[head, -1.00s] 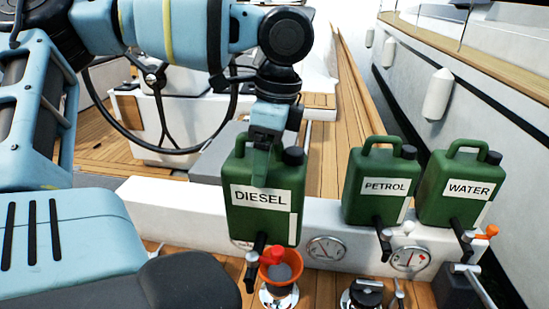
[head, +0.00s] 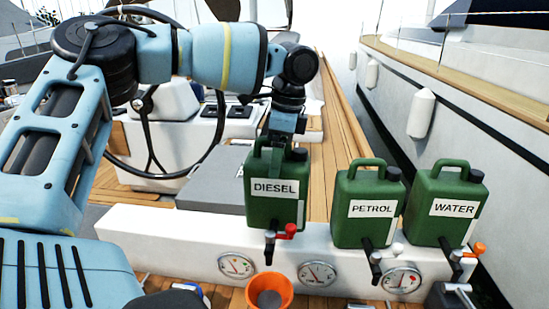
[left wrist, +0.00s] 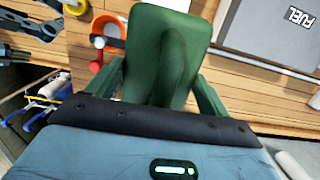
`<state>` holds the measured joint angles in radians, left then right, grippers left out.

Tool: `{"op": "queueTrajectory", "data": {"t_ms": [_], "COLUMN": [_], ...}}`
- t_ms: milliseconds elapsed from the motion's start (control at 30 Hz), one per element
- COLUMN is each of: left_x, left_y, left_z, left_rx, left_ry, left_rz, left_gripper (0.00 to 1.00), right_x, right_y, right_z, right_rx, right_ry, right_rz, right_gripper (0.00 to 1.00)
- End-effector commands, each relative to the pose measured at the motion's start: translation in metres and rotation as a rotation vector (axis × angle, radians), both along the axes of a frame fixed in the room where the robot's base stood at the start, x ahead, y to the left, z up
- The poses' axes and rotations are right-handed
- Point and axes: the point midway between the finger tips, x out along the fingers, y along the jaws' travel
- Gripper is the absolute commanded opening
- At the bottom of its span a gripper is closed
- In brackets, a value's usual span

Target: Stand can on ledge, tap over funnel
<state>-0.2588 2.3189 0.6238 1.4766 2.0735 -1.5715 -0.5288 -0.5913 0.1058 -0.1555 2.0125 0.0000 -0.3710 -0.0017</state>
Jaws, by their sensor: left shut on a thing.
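The green DIESEL can (head: 262,212) hangs upright from my left gripper (head: 281,142), which is shut on its top handle. Its tap (head: 270,243), with a red lever, faces the front. The can is at the white ledge (head: 180,238); its base looks slightly higher than the neighbouring cans' bases, and I cannot tell whether it touches. The orange funnel (head: 268,292) is below the tap in the picture, with a gap between them. In the left wrist view the green can (left wrist: 165,45) fills the middle below the gripper. My right gripper is not in view.
Green PETROL (head: 368,232) and WATER (head: 440,225) cans stand on the ledge to the right, taps forward. Round gauges (head: 318,273) are set in the ledge front. A grey box (head: 215,180) lies behind. Between DIESEL and PETROL there is a narrow gap.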

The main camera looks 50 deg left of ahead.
Motion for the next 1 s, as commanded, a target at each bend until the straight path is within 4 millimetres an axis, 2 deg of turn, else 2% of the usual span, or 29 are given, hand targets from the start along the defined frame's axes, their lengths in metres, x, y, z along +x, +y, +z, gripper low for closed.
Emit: {"op": "queueTrajectory", "data": {"t_ms": [333,633,1000], "left_x": [0.007,0.006,0.007], "left_y": [0.003,0.003,0.003], "left_z": [0.003,-0.029,-0.034], "left_rx": [0.001,-0.001,0.000], "left_ry": [-0.007,-0.007,-0.006], "left_rz": [-0.001,0.000,0.000], "left_gripper": [0.09,0.09,0.09], "right_x": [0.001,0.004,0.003], "right_y": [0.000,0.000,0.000], "right_z": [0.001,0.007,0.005], "right_rx": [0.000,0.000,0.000], "right_ry": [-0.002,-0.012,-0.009], "right_rz": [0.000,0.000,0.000], "right_gripper": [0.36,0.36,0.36]}}
